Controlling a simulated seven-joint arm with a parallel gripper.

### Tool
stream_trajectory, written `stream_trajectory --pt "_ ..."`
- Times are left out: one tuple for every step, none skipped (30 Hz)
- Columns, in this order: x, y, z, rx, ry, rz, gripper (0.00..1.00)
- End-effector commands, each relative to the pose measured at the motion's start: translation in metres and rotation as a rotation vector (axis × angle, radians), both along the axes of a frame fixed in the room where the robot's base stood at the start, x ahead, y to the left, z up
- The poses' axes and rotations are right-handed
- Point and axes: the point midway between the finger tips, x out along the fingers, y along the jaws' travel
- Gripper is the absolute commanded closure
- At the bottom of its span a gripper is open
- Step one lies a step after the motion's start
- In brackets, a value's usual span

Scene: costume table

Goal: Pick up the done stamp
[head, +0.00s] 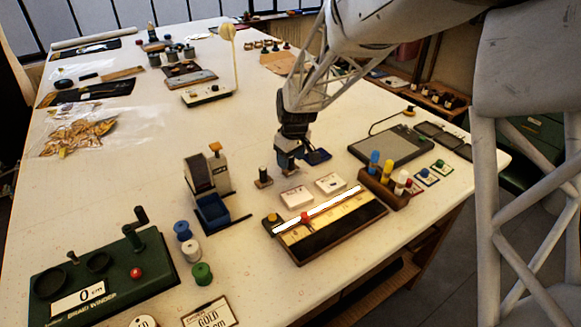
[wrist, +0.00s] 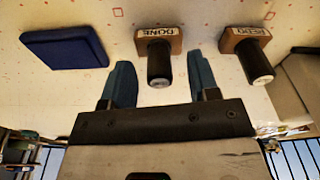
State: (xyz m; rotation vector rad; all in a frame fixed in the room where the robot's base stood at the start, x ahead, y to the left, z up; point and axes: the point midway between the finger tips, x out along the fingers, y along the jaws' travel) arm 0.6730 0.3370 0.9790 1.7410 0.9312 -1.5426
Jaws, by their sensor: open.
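The done stamp (wrist: 159,62) has a brown wooden block labelled DONE and a black cylindrical handle. In the wrist view it lies between and just beyond the two blue fingertips of my gripper (wrist: 162,82), with gaps on both sides of its handle. My gripper (head: 289,160) is open and empty, low over the table in the head view, where it appears to hide the done stamp. A similar stamp (wrist: 248,48), its label seeming to read REDO, stands right of it in the wrist view; it appears left of my gripper in the head view (head: 263,178).
A dark blue pad (wrist: 64,48) lies on the other side of the done stamp; it also shows in the head view (head: 316,157). Two white blocks (head: 297,197) and a lit wooden board (head: 325,225) lie nearer the front. A grey tablet (head: 391,147) is at right.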

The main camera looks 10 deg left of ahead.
Motion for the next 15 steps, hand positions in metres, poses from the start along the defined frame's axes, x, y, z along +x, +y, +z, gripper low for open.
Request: stream_trajectory --pt "0.0000 0.0000 0.0001 0.000 0.000 0.000 0.45" --pt "0.0000 0.0000 0.0001 0.000 0.000 0.000 0.48" --pt "0.0000 0.0000 0.0001 0.000 0.000 0.000 0.54" --pt "0.0000 0.0000 0.0001 0.000 0.000 0.000 0.59" --pt "0.0000 0.0000 0.0001 0.000 0.000 0.000 0.63" --pt "0.0000 0.0000 0.0001 0.000 0.000 0.000 0.69" --pt "0.0000 0.0000 0.0001 0.000 0.000 0.000 0.74" --pt "0.0000 0.0000 0.0001 0.000 0.000 0.000 0.79" --pt "0.0000 0.0000 0.0001 0.000 0.000 0.000 0.85" --pt "0.0000 0.0000 0.0001 0.000 0.000 0.000 0.89" --pt "0.0000 0.0000 0.0001 0.000 0.000 0.000 0.94" --pt "0.0000 0.0000 0.0002 0.000 0.000 0.000 0.98" --pt "0.0000 0.0000 0.0002 0.000 0.000 0.000 0.98" --pt "0.0000 0.0000 0.0002 0.000 0.000 0.000 0.98" --pt "0.0000 0.0000 0.0002 0.000 0.000 0.000 0.99"
